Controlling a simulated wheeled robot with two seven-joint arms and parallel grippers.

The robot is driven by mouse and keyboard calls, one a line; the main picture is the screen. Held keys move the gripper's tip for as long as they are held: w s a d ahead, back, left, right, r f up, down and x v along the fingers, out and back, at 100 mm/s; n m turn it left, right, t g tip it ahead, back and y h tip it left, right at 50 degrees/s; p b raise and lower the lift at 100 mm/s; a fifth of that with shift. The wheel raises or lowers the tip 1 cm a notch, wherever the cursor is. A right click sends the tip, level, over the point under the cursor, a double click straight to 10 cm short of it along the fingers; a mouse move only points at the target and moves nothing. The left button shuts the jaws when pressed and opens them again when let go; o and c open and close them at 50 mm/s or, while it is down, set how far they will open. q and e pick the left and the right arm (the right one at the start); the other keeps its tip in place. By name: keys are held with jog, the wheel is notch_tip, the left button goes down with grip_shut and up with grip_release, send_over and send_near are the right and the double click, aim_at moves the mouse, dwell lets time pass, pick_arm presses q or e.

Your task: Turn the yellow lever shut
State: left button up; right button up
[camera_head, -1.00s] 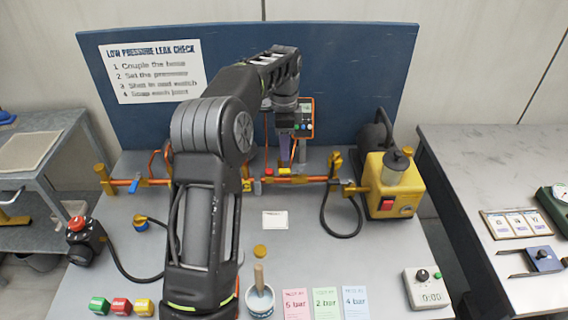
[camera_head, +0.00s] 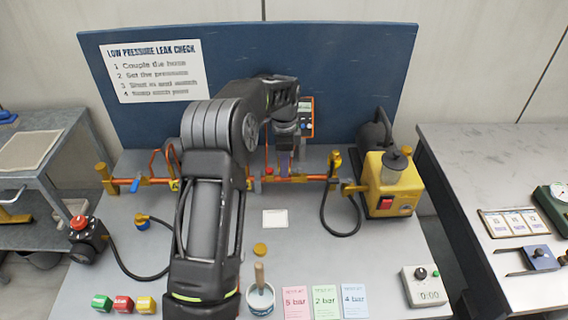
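A horizontal copper pipe line (camera_head: 315,179) with brass fittings runs across the back of the grey bench. A small yellow part on it, probably the yellow lever, is now mostly hidden behind my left gripper, so I cannot tell its angle. My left gripper (camera_head: 284,166) points down at the pipe, right of a small red part (camera_head: 268,171). The fingers are small and seen from behind, so their gap does not show; contact is unclear. A blue lever (camera_head: 135,185) is on the pipe's left part. My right gripper is not in view.
A yellow pump (camera_head: 391,190) stands right of the pipe, with a black hose (camera_head: 328,222). A white pot with a brush (camera_head: 260,300), coloured cards (camera_head: 325,302) and a timer (camera_head: 426,286) lie at the front. An orange-framed meter (camera_head: 307,118) is close behind the gripper.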

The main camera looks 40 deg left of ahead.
pick_arm(q)
grip_shut()
jog(key=shift+s+n, duration=0.1)
jog(key=shift+n, duration=0.2)
dwell(0.3)
jog(key=d+n+b, duration=0.1)
jog(key=d+n, duration=0.5)
jog(key=n, duration=1.1)
jog(key=shift+s+d+n+b, duration=0.2)
jog(key=shift+s+n+b, duration=0.1)
jog(key=shift+r, duration=0.1)
dwell(0.3)
jog(key=shift+o, duration=1.6)
grip_release()
